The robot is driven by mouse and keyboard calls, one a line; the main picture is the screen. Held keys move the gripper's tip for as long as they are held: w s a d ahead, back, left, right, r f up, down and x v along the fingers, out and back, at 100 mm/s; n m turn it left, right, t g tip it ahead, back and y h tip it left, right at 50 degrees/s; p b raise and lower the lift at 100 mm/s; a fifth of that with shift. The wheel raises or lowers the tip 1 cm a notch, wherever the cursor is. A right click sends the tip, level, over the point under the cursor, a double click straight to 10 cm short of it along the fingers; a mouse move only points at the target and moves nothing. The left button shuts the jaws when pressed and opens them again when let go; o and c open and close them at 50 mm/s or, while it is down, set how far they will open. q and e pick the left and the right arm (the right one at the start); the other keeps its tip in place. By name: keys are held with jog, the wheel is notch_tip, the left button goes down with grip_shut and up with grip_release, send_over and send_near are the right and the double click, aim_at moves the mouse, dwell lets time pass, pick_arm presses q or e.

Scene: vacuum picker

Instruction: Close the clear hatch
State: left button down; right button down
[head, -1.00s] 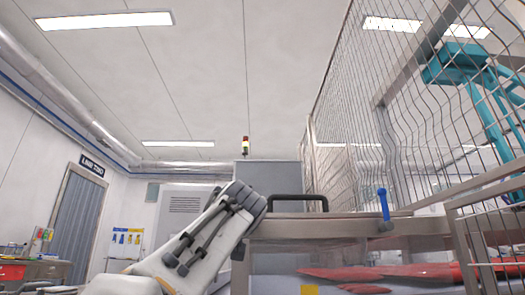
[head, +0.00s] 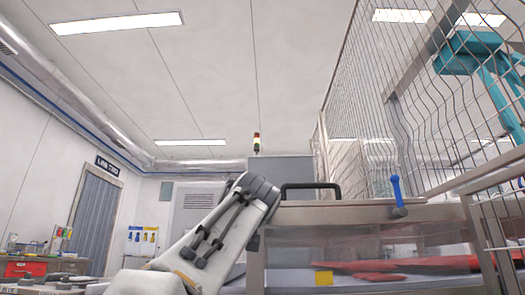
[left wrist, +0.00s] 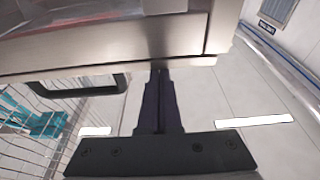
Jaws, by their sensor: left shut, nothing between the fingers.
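The clear hatch (head: 345,247) is a see-through panel under a metal top rail (head: 350,212). A black bar handle (head: 311,187) stands above the rail, and a blue lever (head: 397,192) sits on its right part. My left arm reaches up to the rail's left end in the head view; its fingertips are hidden there. In the left wrist view my left gripper (left wrist: 158,72) is shut and empty, its tips close to the edge of a metal frame (left wrist: 110,55). I cannot tell whether they touch it. The black handle (left wrist: 80,88) is left of the fingers. My right gripper is not in view.
Wire fencing (head: 400,110) rises on the right, with a teal robot arm (head: 475,55) behind it. Red pieces (head: 400,265) and a yellow label (head: 324,279) show around the clear panel. A grey cabinet (head: 200,205) stands behind my arm.

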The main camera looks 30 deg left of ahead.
pick_arm(q)
jog(key=s+d, duration=0.5)
jog(key=s, duration=0.3)
jog(key=w+d+f+m+g+h+p, duration=0.3)
jog(key=w+d+f+m+h+p, duration=0.3)
jog(key=d+f, duration=0.45)
jog(key=s+d+f+m+g+h+p, duration=0.1)
jog(key=d+f+g+h+p, duration=0.2)
jog(key=f, duration=0.5)
jog(key=s+d+f+m+g+h+p, duration=0.1)
jog(key=d+f+m+g+p, duration=0.1)
jog(key=d+f, duration=0.5)
jog(key=s+d+f+m+g+p, duration=0.15)
jog(key=s+f+g+p, duration=0.3)
jog(key=s+f, duration=0.7)
jog(key=s+d+f+m+g+p, duration=0.1)
jog(key=s+f+m+g+p, duration=0.45)
jog(key=s, duration=0.85)
notch_tip(320, 180, up, 35)
jog(key=n+p, duration=0.2)
jog(key=p, duration=3.3)
jog(key=shift+w+n+h+p, duration=0.3)
jog(key=shift+w+n+h, duration=0.1)
